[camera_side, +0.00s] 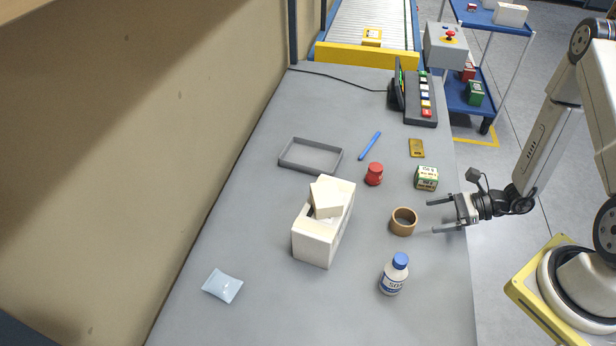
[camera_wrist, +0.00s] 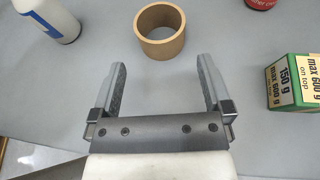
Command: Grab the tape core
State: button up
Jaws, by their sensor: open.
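The tape core (camera_side: 403,222) is a brown cardboard ring lying flat on the grey table, with its hole facing up. In the wrist view the tape core (camera_wrist: 160,31) is at the top middle, just beyond the fingertips. My gripper (camera_side: 431,217) is at the right edge of the table, pointing left at the tape core. In the wrist view my gripper (camera_wrist: 161,75) has its two fingers wide apart and nothing between them. The ring is apart from both fingers.
A blue-capped bottle (camera_side: 394,274) stands in front of the core. A small green-and-white box (camera_side: 426,178) and a red object (camera_side: 374,174) are behind it. A white holder (camera_side: 318,243) stands to its left. A grey tray (camera_side: 311,156) is farther back. The front left table is mostly clear.

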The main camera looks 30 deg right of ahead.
aim_at(409, 220)
jog(key=shift+x, duration=1)
jog(key=shift+x, duration=2.6)
jog(key=shift+f, duration=0.1)
jog(key=shift+c, duration=0.2)
jog(key=c, duration=0.9)
notch_tip(409, 220, up, 10)
